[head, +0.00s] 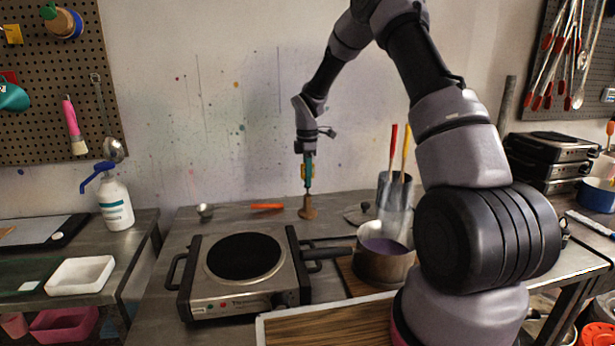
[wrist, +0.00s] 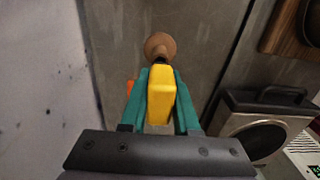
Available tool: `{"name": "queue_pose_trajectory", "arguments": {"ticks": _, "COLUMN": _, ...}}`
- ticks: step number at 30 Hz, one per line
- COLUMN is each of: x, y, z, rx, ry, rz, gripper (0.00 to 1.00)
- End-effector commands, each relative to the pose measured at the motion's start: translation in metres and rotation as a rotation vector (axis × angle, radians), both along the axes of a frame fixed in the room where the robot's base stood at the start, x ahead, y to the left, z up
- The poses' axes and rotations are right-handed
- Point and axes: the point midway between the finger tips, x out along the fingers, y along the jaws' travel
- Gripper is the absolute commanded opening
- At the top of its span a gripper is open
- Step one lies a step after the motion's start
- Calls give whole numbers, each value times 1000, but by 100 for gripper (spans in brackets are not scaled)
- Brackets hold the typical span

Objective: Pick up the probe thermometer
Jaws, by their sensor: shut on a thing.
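The probe thermometer has a yellow body (head: 303,172), which also shows in the wrist view (wrist: 161,93). My gripper (head: 308,175), with teal fingers, is shut on this body, one finger on each side in the wrist view (wrist: 161,105). The gripper points down over the back of the worktop. A small brown cone-shaped stand (head: 308,209) is directly below the thermometer, and its rounded shape shows just beyond the yellow body in the wrist view (wrist: 159,45). A thin dark part shows between gripper and stand. I cannot tell whether the probe tip is inside the stand.
A hot plate (head: 245,303) stands in front of the stand. A pot of purple liquid (head: 383,262) and a clear jar with colored handles (head: 396,200) are to its right. An orange object (head: 267,206) and a small metal cup (head: 205,210) lie left. The wall is close behind.

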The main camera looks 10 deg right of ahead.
Motion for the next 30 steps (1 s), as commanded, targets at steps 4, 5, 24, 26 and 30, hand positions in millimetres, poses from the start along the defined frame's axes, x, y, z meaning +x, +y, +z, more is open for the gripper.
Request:
{"name": "queue_pose_trajectory", "arguments": {"ticks": 4, "x": 1, "y": 0, "z": 9, "rx": 0, "ry": -3, "rz": 0, "gripper": 0}}
{"name": "queue_pose_trajectory", "arguments": {"ticks": 5, "x": 1, "y": 0, "z": 13, "rx": 0, "ry": -3, "rz": 0, "gripper": 0}}
{"name": "queue_pose_trajectory", "arguments": {"ticks": 24, "x": 0, "y": 0, "z": 101, "rx": 0, "ry": -1, "rz": 0, "gripper": 0}}
{"name": "queue_pose_trajectory", "arguments": {"ticks": 26, "x": 0, "y": 0, "z": 101, "rx": 0, "ry": -1, "rz": 0, "gripper": 0}}
{"name": "queue_pose_trajectory", "arguments": {"ticks": 30, "x": 0, "y": 0, "z": 100, "rx": 0, "ry": 0, "rz": 0, "gripper": 0}}
